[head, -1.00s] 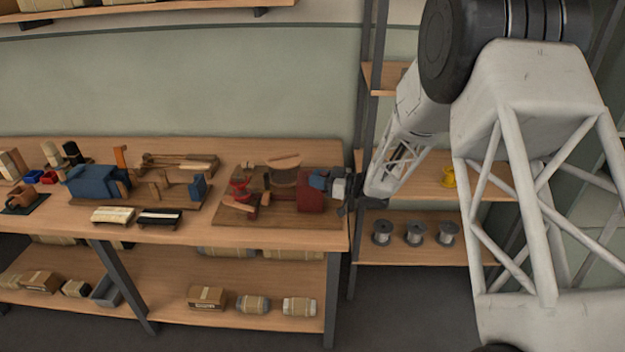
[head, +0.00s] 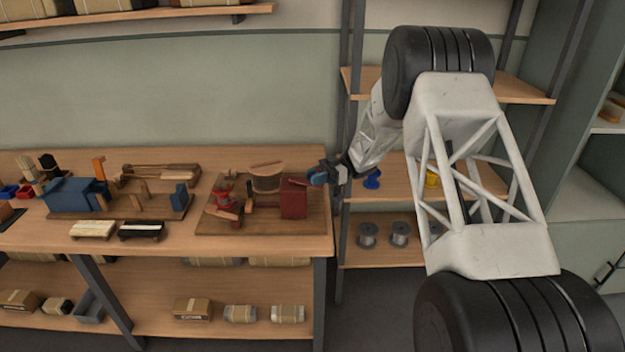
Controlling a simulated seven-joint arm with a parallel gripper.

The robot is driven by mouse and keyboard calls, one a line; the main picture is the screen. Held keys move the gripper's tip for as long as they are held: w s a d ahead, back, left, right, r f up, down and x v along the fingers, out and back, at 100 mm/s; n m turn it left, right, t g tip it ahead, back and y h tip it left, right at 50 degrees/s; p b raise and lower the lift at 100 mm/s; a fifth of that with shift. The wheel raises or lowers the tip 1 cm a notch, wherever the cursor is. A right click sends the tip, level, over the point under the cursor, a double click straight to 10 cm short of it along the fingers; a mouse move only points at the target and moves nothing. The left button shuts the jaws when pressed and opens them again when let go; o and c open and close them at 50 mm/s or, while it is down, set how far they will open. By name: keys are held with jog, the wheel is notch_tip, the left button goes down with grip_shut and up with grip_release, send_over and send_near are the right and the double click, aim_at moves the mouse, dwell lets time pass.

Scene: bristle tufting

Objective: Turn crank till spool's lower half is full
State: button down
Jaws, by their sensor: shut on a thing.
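The winding unit stands on a brown board (head: 222,222) at the right end of the bench. It has a dark red box (head: 294,203) and, behind and left of it, a round brownish drum (head: 266,183) that looks like the spool. My gripper (head: 327,175) is at the right of the red box, shut on what looks like the blue crank handle (head: 317,179). The fingers are small and partly hide the handle. How full the spool's lower half is cannot be made out.
A red clamp-like part (head: 225,195) stands on the board's left. A blue machine (head: 75,197) and two brushes (head: 141,231) lie further left. Behind my arm, a shelf (head: 395,190) holds a blue item (head: 372,179), with grey spools (head: 367,236) below.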

jog(key=shift+w+n+g+h, duration=0.3)
jog(key=shift+n+g, duration=0.1)
jog(key=shift+g, duration=0.2)
jog(key=c, duration=0.9)
grip_release()
jog(key=shift+d, duration=0.15)
jog(key=shift+v, duration=3.75)
